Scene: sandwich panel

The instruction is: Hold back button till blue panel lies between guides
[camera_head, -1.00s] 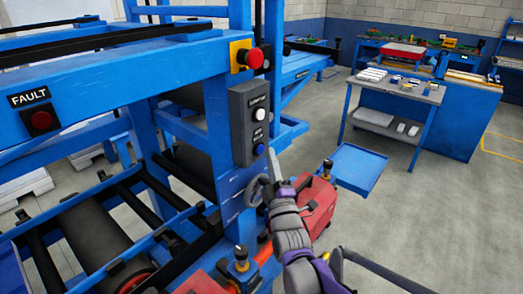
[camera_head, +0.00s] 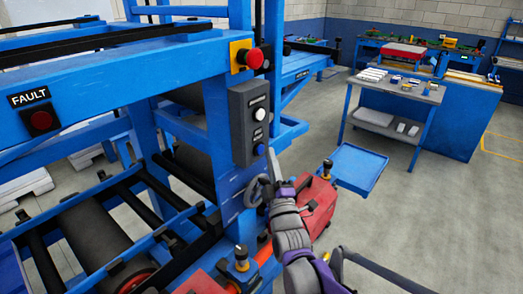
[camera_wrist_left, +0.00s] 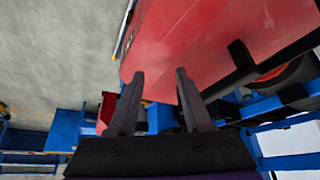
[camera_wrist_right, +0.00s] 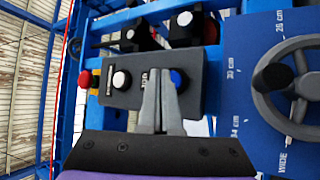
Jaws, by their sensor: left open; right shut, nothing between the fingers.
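A dark control box (camera_head: 246,122) on the blue frame's post carries a white button (camera_head: 260,114) and, below it, a blue button (camera_head: 259,149). In the right wrist view the blue button (camera_wrist_right: 178,78) is just right of my fingertips; the small labels are hard to read. My right gripper (camera_head: 272,150) is shut and empty, its tips close to the blue button; I cannot tell whether they touch it. My left gripper (camera_wrist_left: 158,72) is open and empty, facing a large red surface (camera_wrist_left: 205,35). I cannot make out a blue panel or its guides.
A handwheel (camera_wrist_right: 295,90) with a centimetre scale is beside the box. Rollers (camera_head: 95,230) lie at lower left. A work table (camera_head: 400,88) stands on open floor at right.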

